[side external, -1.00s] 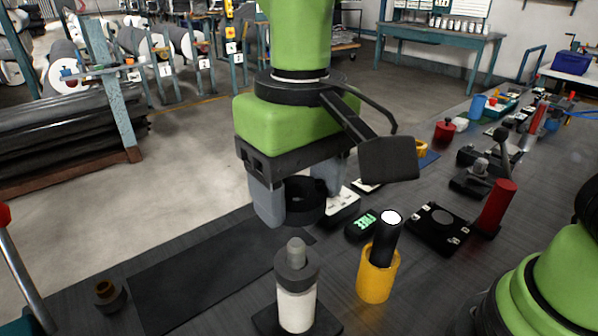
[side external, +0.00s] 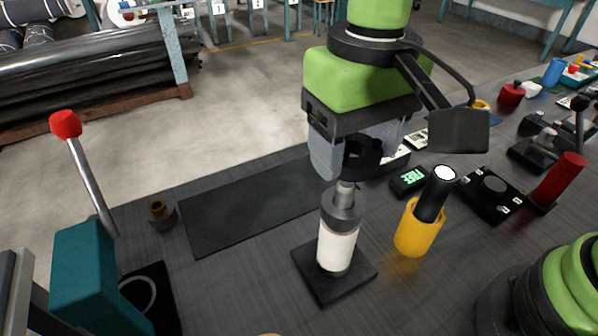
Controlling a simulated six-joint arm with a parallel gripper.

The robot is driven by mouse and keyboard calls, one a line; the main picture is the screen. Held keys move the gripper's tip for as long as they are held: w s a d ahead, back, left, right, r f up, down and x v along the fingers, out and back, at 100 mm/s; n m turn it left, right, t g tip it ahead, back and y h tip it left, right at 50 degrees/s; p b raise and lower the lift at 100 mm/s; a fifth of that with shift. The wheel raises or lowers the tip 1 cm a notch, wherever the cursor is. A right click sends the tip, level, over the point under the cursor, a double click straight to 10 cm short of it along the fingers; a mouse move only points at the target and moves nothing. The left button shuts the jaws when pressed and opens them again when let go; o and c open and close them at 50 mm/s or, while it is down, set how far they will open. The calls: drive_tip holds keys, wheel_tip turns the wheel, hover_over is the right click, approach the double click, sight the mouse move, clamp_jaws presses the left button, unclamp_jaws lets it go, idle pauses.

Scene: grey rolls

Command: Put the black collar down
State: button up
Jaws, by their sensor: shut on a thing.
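My gripper (side external: 357,152) has its grey fingers shut on the black collar (side external: 364,160), a dark ring, and holds it off the table. Just below and slightly left of it in the side view stands a white cylinder (side external: 337,248) with a grey ring (side external: 343,208) and a narrower grey pin (side external: 345,190) on top. The cylinder stands upright on a dark square base (side external: 315,285). The collar's lower edge shows close to the pin's tip; I cannot tell whether they touch or line up in depth.
A yellow cup (side external: 418,232) with a black, white-topped cylinder (side external: 437,195) stands right of the cylinder. A dark mat (side external: 250,208) lies flat and bare at left. A teal lever unit (side external: 85,275) stands front left. A green-lit display (side external: 409,180) and red cylinder (side external: 562,178) are right.

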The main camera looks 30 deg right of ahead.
wheel_tip(320, 180, up, 5)
hover_over(324, 189)
wheel_tip(324, 189, down, 21)
drive_tip(key=shift+f, duration=2.55)
drive_tip(key=shift+f, duration=0.1)
drive_tip(key=o, duration=1.1)
drive_tip(key=shift+f, duration=0.1)
